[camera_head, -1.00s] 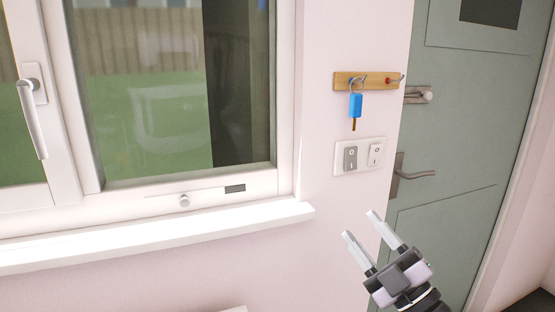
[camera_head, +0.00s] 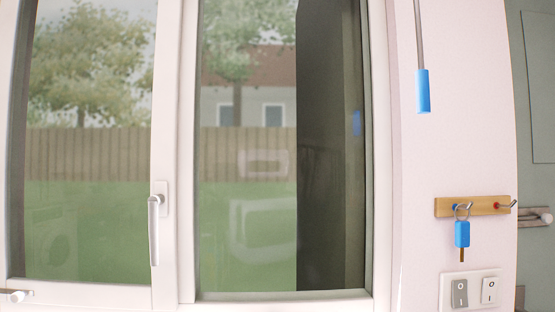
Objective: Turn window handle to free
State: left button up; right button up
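The white window handle (camera_head: 154,230) is mounted on the middle upright of the window frame, left of centre in the head view. Its lever hangs straight down from its base plate. The left window sash (camera_head: 158,100) looks closed against the frame. Neither of my grippers shows in the head view now.
A wooden key rack (camera_head: 474,206) with a blue-tagged key (camera_head: 462,234) hangs on the wall at right, above two light switches (camera_head: 474,291). A rod with a blue grip (camera_head: 423,92) hangs above. A green door (camera_head: 540,100) is at the far right.

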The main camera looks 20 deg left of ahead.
aim_at(154, 202)
jog(key=k+j+u, duration=0.2)
jog(key=k, duration=0.3)
jog(key=k+u, duration=0.25)
jog(key=k, duration=0.2)
jog(key=k+j+u, duration=0.2)
jog(key=k, duration=0.25)
jog(key=k+j, duration=0.05)
jog(key=j, duration=0.05)
